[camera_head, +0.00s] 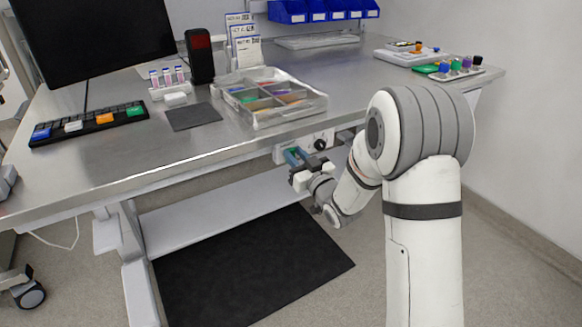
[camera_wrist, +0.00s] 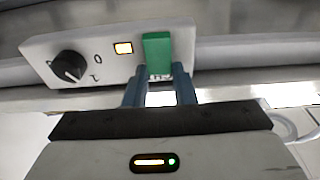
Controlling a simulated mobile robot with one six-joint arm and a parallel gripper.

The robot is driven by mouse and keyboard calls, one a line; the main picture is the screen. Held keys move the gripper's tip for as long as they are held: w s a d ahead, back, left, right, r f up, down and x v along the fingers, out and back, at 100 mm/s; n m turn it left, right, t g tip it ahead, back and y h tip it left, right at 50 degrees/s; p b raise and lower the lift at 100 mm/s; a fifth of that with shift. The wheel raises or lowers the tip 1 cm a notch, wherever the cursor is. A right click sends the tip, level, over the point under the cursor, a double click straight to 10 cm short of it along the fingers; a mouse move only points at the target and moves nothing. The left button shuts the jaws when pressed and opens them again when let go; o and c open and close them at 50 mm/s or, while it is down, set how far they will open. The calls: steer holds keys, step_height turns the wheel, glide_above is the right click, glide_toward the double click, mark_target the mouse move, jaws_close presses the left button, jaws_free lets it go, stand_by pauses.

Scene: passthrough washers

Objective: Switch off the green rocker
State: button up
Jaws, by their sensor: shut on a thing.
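The green rocker (camera_wrist: 157,52) sits at the right end of a white control panel (camera_wrist: 105,52) under the table's front edge, in the wrist view. My gripper (camera_wrist: 160,72) reaches the rocker's lower end from below, with its two blue fingers on either side, shut on it. I cannot tell which way the rocker is tipped.
A black knob (camera_wrist: 69,66) is left on the panel. Above the panel, a clear sectioned tray (camera_head: 268,117) stands near the table edge (camera_head: 190,160). A black mat (camera_head: 250,265) lies on the floor. A lower white shelf (camera_head: 215,210) runs behind my gripper.

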steer(key=shift+f+t+y+b, duration=0.4)
steer(key=shift+f+t+b, duration=0.2)
steer(key=shift+b, duration=1.8)
steer(key=shift+s+r+b, duration=0.1)
steer(key=shift+r+b, duration=0.15)
steer(key=shift+b, duration=0.7)
steer(key=o, duration=1)
steer(key=v, duration=0.8)
steer(key=shift+f+p, duration=0.15)
steer(key=shift+p, duration=0.15)
